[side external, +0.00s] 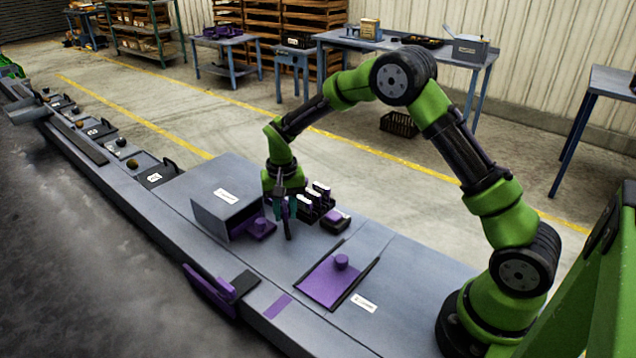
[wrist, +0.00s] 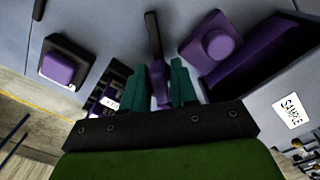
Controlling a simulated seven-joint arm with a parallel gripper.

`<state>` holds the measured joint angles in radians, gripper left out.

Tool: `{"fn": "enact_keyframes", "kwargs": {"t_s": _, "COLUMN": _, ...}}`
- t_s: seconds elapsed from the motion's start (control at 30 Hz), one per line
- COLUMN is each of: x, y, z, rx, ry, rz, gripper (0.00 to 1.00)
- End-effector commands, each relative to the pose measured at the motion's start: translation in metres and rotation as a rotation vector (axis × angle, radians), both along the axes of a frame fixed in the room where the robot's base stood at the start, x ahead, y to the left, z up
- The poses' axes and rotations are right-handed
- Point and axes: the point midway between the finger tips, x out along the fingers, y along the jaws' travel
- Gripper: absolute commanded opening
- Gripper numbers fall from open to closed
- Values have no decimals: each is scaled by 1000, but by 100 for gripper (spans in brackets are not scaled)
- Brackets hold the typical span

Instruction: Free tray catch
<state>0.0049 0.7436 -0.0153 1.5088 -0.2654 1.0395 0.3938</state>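My gripper (side external: 281,207) points down over the grey bench, just right of a grey box (side external: 222,208). In the wrist view its teal fingers (wrist: 169,72) close around the purple handle of a tool (wrist: 154,36); the tool's dark bar sticks out beyond the fingertips. The box's open side shows purple inside, and a purple tray with a round knob (wrist: 214,44) projects from it, close beside the tool; it also shows in the side view (side external: 262,227). Whether the bar touches the tray or bench is unclear. I cannot make out a separate catch.
A black rack (side external: 314,202) with purple-topped, labelled pieces stands close behind my gripper. A purple-topped block (side external: 336,219) sits right of it. A purple plate with a knob (side external: 333,281) lies in front, between dark rails.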

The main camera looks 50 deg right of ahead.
Motion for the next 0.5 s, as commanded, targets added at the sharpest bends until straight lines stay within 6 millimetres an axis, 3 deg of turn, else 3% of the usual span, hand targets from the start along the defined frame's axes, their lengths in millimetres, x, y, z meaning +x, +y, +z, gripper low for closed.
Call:
{"fn": "enact_keyframes", "kwargs": {"t_s": 0.13, "x": 0, "y": 0, "z": 0, "rx": 0, "ry": 0, "rz": 0, "gripper": 8}}
{"fn": "enact_keyframes", "kwargs": {"t_s": 0.37, "x": 0, "y": 0, "z": 0, "rx": 0, "ry": 0, "rz": 22, "gripper": 8}}
{"fn": "enact_keyframes", "kwargs": {"t_s": 0.5, "x": 0, "y": 0, "z": 1, "rx": 1, "ry": 0, "rz": 205, "gripper": 8}}
